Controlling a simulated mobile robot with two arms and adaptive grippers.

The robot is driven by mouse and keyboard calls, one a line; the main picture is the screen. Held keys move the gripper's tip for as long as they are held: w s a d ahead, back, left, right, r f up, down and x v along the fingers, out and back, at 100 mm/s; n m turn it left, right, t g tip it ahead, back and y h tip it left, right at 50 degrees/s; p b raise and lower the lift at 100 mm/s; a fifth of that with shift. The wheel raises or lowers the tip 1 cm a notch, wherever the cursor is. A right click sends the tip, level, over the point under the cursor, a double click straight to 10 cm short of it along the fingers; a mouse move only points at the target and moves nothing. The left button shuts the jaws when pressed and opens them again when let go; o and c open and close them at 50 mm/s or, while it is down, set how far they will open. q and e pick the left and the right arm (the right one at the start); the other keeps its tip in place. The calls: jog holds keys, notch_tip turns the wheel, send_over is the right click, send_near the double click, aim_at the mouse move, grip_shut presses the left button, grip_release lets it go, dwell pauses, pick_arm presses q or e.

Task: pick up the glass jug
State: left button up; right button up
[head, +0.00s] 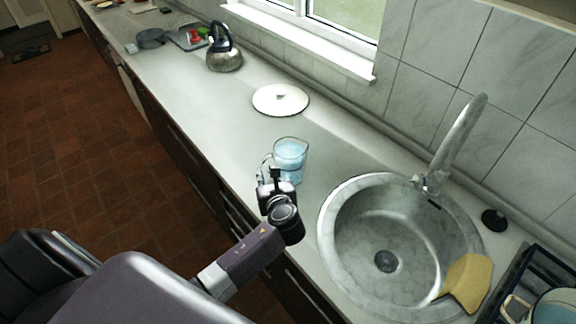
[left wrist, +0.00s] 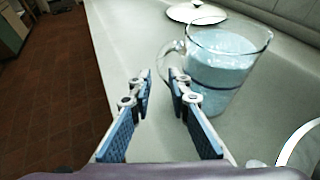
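The glass jug (head: 291,155) stands upright on the counter left of the sink, clear with a pale blue content or tint. In the left wrist view the jug (left wrist: 225,70) is at upper right, its looped handle toward the gripper. My left gripper (head: 272,176) is at the jug's near side, by the handle. In the left wrist view its two blue-padded fingers (left wrist: 160,80) are apart with nothing held between them. The right fingertip overlaps the handle in the picture; I cannot tell whether they touch. My right gripper is not in view.
A white lid (head: 281,99) lies behind the jug. A kettle (head: 225,58) stands farther back. The counter between lid and kettle is clear.

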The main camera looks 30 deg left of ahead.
aim_at(264, 165)
pick_arm(q)
jog(key=shift+p+x, duration=0.75)
jog(key=shift+x, duration=2.05)
jog(key=shift+c, duration=0.2)
grip_shut()
jog(key=shift+w+r, duration=0.1)
jog(key=shift+r, duration=0.2)
jog(key=shift+f, duration=0.15)
